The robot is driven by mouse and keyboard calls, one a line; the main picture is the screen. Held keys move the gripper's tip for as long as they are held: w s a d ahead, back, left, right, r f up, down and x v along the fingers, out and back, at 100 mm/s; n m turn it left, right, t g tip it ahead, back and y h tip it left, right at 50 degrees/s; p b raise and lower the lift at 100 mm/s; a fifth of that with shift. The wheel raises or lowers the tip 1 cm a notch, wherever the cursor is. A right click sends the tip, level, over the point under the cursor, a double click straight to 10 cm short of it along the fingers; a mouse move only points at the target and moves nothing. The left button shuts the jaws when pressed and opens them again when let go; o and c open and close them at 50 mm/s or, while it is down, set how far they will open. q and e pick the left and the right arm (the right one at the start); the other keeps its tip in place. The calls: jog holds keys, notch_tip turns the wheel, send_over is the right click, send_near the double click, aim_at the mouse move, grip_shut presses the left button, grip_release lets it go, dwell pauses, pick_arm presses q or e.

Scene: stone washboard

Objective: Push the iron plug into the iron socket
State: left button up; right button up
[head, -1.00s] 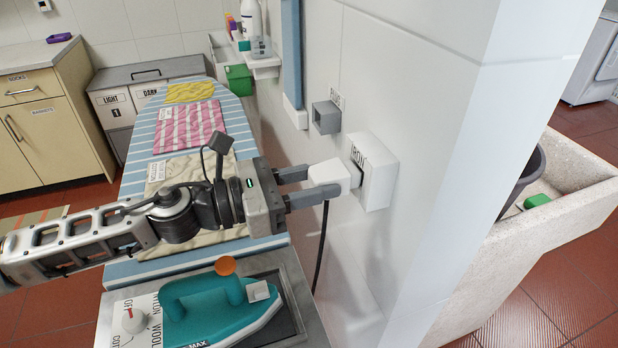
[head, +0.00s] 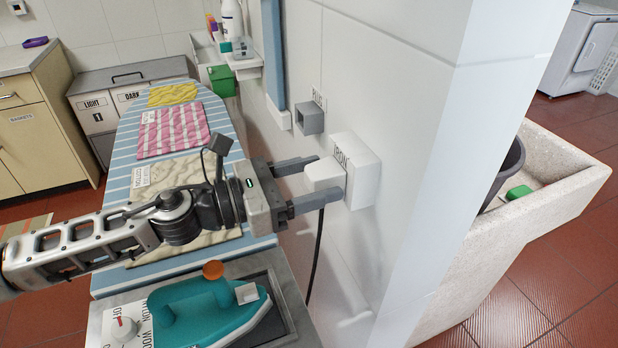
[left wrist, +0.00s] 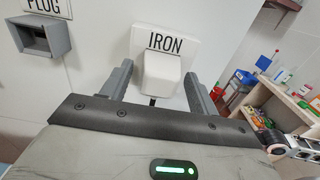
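The iron plug (head: 322,175) is a white block with a dark cord hanging below it. It sits against the front of the iron socket (head: 362,178), a white box on the wall labelled IRON, with no clear gap between them. In the left wrist view the plug (left wrist: 160,75) covers the middle of the socket plate (left wrist: 192,50). My left gripper (left wrist: 158,71) is open, with one finger on each side of the plug and a visible gap to each.
A grey box labelled PLUG (head: 309,118) is on the wall beside the socket. The teal iron (head: 205,312) rests on a stand below my left arm. A striped ironing board (head: 118,212) with folded cloths lies behind. A wall corner is at the right.

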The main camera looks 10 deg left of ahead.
dwell(0.5)
pick_arm(q)
jog(key=shift+s+a+f+b, duration=0.3)
jog(key=shift+a+f+b, duration=0.15)
jog(key=shift+a+b, duration=0.15)
jog(key=b+v, duration=0.6)
jog(key=v, duration=0.8)
jog(key=shift+s+a+r, duration=0.25)
jog(key=shift+s+r, duration=0.05)
jog(key=shift+r, duration=0.15)
pick_arm(e)
jog(key=f, duration=0.5)
jog(key=shift+w+a+f, duration=0.1)
jog(key=shift+a+f, duration=0.05)
jog(key=shift+a, duration=0.25)
jog(key=shift+d, duration=0.1)
